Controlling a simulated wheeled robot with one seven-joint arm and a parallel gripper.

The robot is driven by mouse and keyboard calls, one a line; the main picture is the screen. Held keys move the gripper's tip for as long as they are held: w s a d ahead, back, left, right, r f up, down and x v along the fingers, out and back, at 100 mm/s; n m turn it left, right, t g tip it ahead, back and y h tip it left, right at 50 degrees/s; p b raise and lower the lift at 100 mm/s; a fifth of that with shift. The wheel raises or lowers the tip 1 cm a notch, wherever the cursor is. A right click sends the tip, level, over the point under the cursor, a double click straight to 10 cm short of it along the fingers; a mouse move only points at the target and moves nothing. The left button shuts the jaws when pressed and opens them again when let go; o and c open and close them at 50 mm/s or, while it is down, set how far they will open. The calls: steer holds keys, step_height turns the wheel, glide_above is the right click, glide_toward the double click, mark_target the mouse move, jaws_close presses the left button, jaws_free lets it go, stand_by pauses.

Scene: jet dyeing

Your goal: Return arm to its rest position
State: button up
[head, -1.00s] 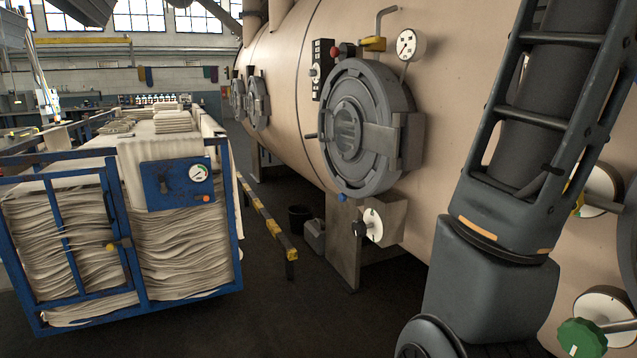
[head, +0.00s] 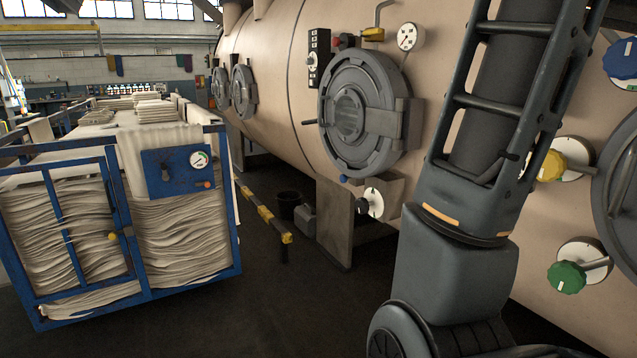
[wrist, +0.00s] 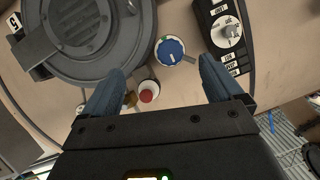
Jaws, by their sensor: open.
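My gripper (wrist: 161,95) shows in the wrist view with its two blue fingers spread apart and nothing between them. Beyond the fingers is the vessel wall with a blue knob (wrist: 170,50), a red button (wrist: 147,94) and a black control box (wrist: 226,32). A round grey hatch (wrist: 85,35) fills the upper left of that view. In the head view my arm rises on the right, in front of the beige dyeing vessel (head: 285,80). My gripper is out of the head view.
A blue-framed cart (head: 140,300) of folded cloth stands at left. A yellow-black barrier (head: 265,215) and a bucket (head: 288,203) are by the vessel. A green knob (head: 566,277) and a yellow knob (head: 551,165) project near my arm.

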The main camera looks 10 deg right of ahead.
steer(key=w+a+f+n+t, duration=0.1)
steer(key=w+f+n+t, duration=0.3)
steer(key=f, duration=0.5)
steer(key=w+a+f+n+t, duration=0.1)
steer(key=f+n, duration=0.4)
steer(key=f, duration=0.4)
steer(key=s+a+f+n+t+y, duration=0.2)
steer(key=s+a+f+n+y, duration=0.15)
steer(key=f, duration=0.55)
steer(key=s+a+f+n+t+y, duration=0.2)
steer(key=f+n, duration=0.2)
steer(key=f, duration=0.5)
steer(key=s+a+f+n+y, duration=0.1)
steer(key=s+a+f+y, duration=0.2)
steer(key=s+f, duration=0.35)
steer(key=s+a+f+n+y, duration=0.1)
steer(key=s+a+f+y, duration=0.2)
steer(key=s, duration=0.6)
steer(key=s+a+r+m, duration=0.1)
steer(key=s+a+m, duration=0.1)
steer(key=s, duration=1.6)
steer(key=shift+s+a+y, duration=0.25)
steer(key=shift+a+y, duration=0.1)
steer(key=shift+a, duration=0.1)
